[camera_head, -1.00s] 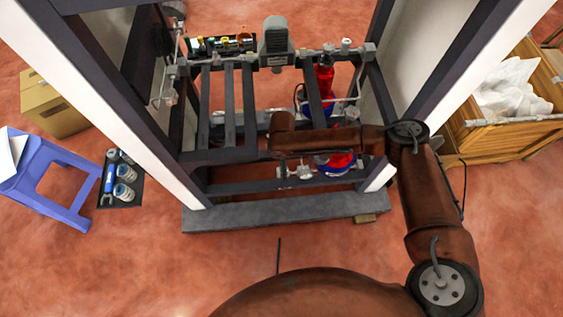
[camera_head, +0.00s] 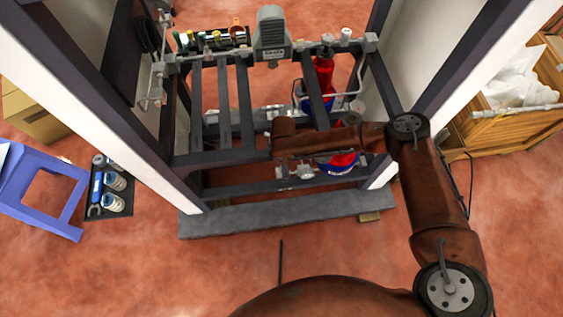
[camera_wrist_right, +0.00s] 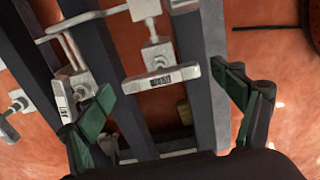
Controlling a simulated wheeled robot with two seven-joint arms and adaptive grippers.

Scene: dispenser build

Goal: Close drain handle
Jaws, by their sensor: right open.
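In the right wrist view, a grey valve handle with a small dark label (camera_wrist_right: 160,78) lies between the fingers of my right gripper (camera_wrist_right: 170,105), apart from both. My right gripper is open, with green pads. A second pale labelled handle (camera_wrist_right: 62,100) is upright near the left finger. The labels are too small to read, so I cannot tell which is the drain handle. In the head view, pale valve parts (camera_head: 302,170) show low on the dark frame, just below my right forearm. My right gripper is hidden there behind the arm. My left gripper is not in view.
The dark metal frame (camera_head: 222,110) surrounds the valves and pipes. Red and blue cylinders (camera_head: 325,75) stand behind its bars. A grey beam (camera_head: 285,213) crosses its foot. A purple stool (camera_head: 35,190) is at the left and a wooden crate (camera_head: 500,125) at the right.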

